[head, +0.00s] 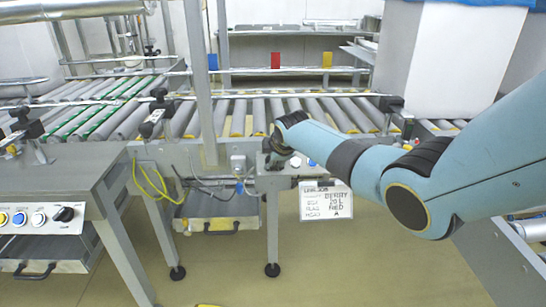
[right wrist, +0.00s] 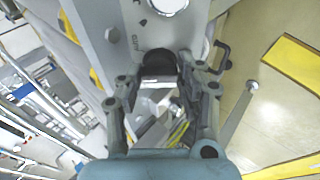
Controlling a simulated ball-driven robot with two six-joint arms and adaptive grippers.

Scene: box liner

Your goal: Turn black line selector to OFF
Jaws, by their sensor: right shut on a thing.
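In the right wrist view, a black selector knob (right wrist: 158,63) sits on a pale control panel (right wrist: 118,28) with small printed marks beside it. My right gripper (right wrist: 160,78) has its two fingers on either side of the knob and is shut on it. In the head view my right gripper (head: 275,152) is at the left end of the small panel (head: 284,181) under the conveyor, and it hides the knob there. Which position the knob points to cannot be read. My left gripper is not in view.
A blue button (head: 311,163) is just right of the gripper. A white sign (head: 326,201) hangs below the panel. Another panel (head: 40,219) with several buttons and a black selector (head: 63,214) is at the left. A roller conveyor (head: 240,114) runs behind. The floor in front is clear.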

